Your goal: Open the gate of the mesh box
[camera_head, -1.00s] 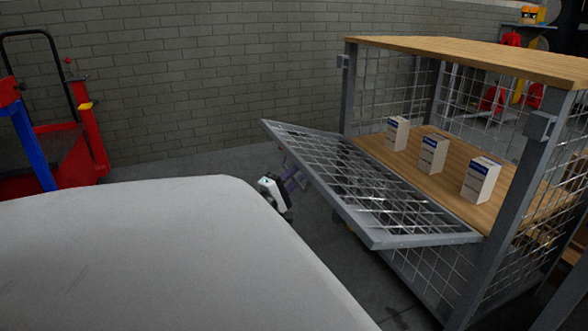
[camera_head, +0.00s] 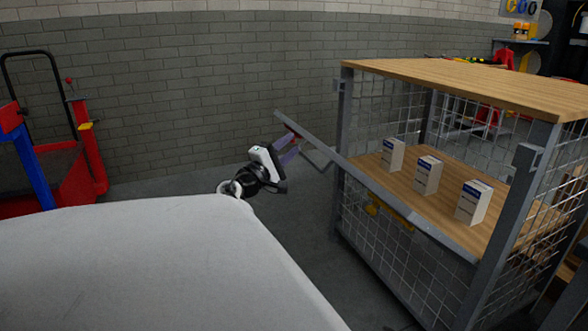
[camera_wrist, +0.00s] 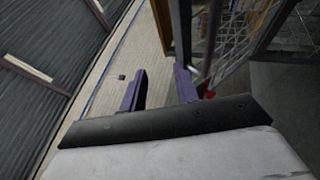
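The mesh box (camera_head: 345,110) stands at the right, with a wooden top and a wooden shelf. Its gate (camera_head: 310,138) stands out from the front at a tilt and shows nearly edge-on as a grey bar past the left post. My gripper (camera_head: 290,148) is beside the gate's far left end, fingers toward it. In the wrist view my purple fingers (camera_wrist: 160,80) are apart, with nothing seen between them. The gate's mesh (camera_wrist: 232,60) and a small red piece (camera_wrist: 208,92) are just right of the right finger. Whether they touch is unclear.
Several white-and-blue cartons (camera_head: 428,175) stand on the shelf. A pale rounded surface (camera_head: 150,260) fills the lower left. A red cart (camera_head: 75,165) stands at the left by the brick wall. Bare floor lies between the wall and the box.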

